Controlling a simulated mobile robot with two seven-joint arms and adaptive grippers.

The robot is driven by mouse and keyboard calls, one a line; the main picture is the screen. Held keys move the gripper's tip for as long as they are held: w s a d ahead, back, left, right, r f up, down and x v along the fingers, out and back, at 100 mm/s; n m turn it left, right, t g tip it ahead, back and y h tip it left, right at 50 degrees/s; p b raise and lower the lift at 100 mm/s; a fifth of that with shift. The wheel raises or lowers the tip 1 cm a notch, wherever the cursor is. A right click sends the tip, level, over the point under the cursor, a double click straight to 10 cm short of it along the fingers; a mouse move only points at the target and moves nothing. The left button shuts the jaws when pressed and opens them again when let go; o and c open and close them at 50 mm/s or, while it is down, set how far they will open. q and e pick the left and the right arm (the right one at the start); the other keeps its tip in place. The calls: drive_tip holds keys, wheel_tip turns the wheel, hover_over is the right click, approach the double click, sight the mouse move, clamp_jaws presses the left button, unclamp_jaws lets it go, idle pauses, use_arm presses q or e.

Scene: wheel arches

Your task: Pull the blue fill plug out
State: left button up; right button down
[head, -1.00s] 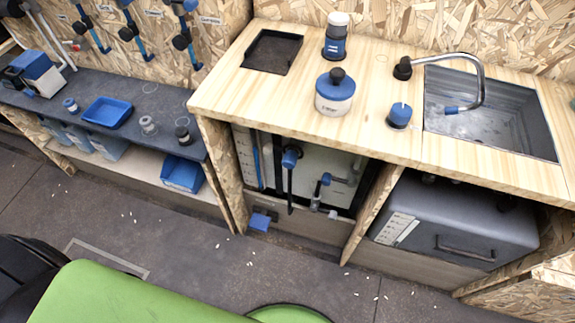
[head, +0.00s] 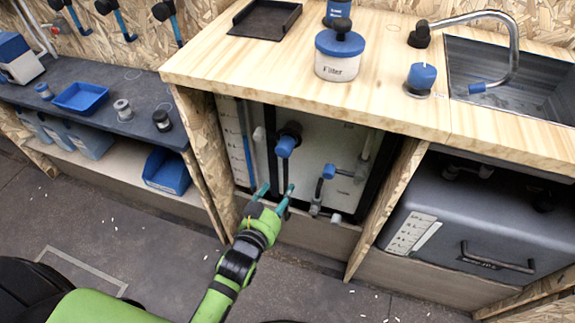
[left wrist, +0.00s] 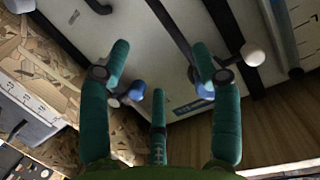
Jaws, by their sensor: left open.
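The blue fill plug (head: 286,146) appears to be the blue cap on a black neck at the front of the white tank (head: 335,147) under the counter. It also seems to show in the left wrist view (left wrist: 205,90), partly behind a finger. My left gripper (head: 275,191) is open and empty, below the plug in the head view and apart from it. Its teal fingers are spread in the left wrist view (left wrist: 160,68). My right gripper is not in view.
A blue-handled valve (head: 328,171) sits right of the plug, with grey pipe fittings. Wooden uprights (head: 390,208) bound the compartment. A grey box (head: 465,225) fills the right bay. The counter (head: 270,75) overhangs above.

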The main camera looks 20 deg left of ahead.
sight(282, 153)
use_arm(q)
drive_tip(key=r+t, duration=0.1)
drive_tip(key=r, duration=0.1)
drive_tip(key=w+r+t+b, duration=0.1)
drive_tip(key=r, duration=0.2)
drive_tip(key=a+r, duration=0.1)
drive_tip(key=r, duration=0.2)
drive_tip(key=shift+w+a+r+t+y+b, duration=0.1)
drive_tip(key=shift+w+r+t+y+b, duration=0.1)
drive_tip(key=shift+w+t+y+b, duration=0.15)
drive_tip(key=w, duration=0.6)
drive_tip(key=shift+w+b, duration=0.2)
drive_tip(key=shift+b, duration=0.15)
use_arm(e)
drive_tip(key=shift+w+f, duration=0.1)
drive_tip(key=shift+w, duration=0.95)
use_arm(q)
drive_tip(key=shift+c, duration=0.4)
clamp_jaws()
